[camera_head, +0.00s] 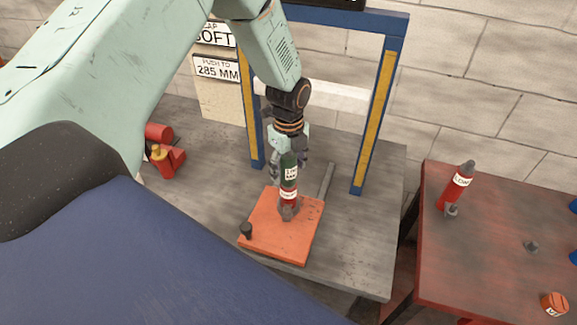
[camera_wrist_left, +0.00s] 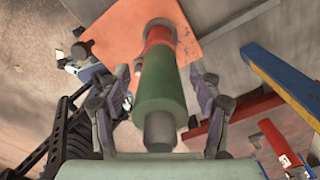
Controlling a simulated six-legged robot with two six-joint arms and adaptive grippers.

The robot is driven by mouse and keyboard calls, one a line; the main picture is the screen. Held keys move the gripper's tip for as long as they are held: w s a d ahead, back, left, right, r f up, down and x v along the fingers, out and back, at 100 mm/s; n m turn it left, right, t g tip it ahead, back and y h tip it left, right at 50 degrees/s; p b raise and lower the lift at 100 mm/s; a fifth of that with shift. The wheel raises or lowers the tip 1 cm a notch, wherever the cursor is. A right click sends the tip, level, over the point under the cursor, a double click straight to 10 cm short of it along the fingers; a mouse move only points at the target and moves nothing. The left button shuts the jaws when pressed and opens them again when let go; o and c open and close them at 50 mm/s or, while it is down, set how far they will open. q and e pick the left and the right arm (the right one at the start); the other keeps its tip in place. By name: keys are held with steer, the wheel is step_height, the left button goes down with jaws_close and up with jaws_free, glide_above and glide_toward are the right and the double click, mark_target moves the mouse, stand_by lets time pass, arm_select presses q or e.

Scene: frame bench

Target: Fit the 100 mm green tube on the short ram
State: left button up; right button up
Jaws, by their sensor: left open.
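The green tube (camera_head: 290,163) stands upright around the rod of a red ram (camera_head: 289,197), just above the ram's red body. The ram stands on an orange plate (camera_head: 262,235). In the wrist view the green tube (camera_wrist_left: 163,85) sits between the red ram body (camera_wrist_left: 159,36) and a grey rod end (camera_wrist_left: 160,131) that sticks out of it. My left gripper (camera_head: 289,170) is open, with its fingers on both sides of the tube. In the wrist view the fingers show gaps to the tube. The label on the tube is too small to read. My right gripper is out of view.
A blue and yellow frame (camera_head: 370,122) stands on the grey bench (camera_head: 220,165) behind the plate. A red tool (camera_head: 166,158) lies at the left. A small dark knob (camera_head: 246,231) rises at the plate's front corner.

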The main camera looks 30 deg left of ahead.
arm_select(q)
step_height(320, 180, up, 12)
stand_by(0.6)
stand_by(0.5)
